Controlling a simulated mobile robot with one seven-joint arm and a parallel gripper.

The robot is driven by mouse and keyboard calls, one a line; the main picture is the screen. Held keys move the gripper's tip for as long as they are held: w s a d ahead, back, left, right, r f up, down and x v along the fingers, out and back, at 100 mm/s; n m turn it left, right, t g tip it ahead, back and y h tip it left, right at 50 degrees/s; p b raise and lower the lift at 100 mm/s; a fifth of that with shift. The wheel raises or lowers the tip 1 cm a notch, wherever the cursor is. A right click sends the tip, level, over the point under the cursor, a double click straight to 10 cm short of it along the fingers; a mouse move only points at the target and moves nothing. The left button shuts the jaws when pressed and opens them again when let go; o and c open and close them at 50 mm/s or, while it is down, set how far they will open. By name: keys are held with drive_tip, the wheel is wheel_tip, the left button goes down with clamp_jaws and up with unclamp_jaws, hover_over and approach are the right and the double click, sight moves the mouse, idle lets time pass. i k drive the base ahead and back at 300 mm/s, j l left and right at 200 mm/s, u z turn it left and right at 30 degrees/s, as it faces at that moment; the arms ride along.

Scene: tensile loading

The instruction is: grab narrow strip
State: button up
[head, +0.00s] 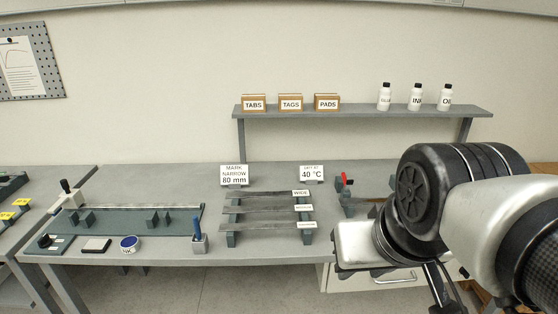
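Three dark grey strips lie side by side across two dark supports on the grey bench, left of my arm. The far strip (262,195) has a tag reading WIDE (301,192). The middle strip (264,209) and the nearest strip (265,225) have small tags at their right ends. The nearest tag (306,224) is too small to read surely; it seems to say NARROW. My arm fills the lower right of the head view, and I cannot make out gripper fingers. Nothing of mine touches the strips.
A sign reading MARK NARROW 80 mm (234,176) stands behind the strips, near a 40 °C sign (312,174). At left are a grey fixture (130,222), a blue-lidded pot (129,243) and a blue pen in a holder (198,239). A shelf (365,110) stands behind.

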sight(225, 228)
drive_tip(key=k, duration=0.15)
drive_tip(key=i+j+u, duration=0.25)
drive_tip(key=i, duration=0.45)
drive_tip(key=i+u, duration=0.3)
drive_tip(key=i, duration=0.45)
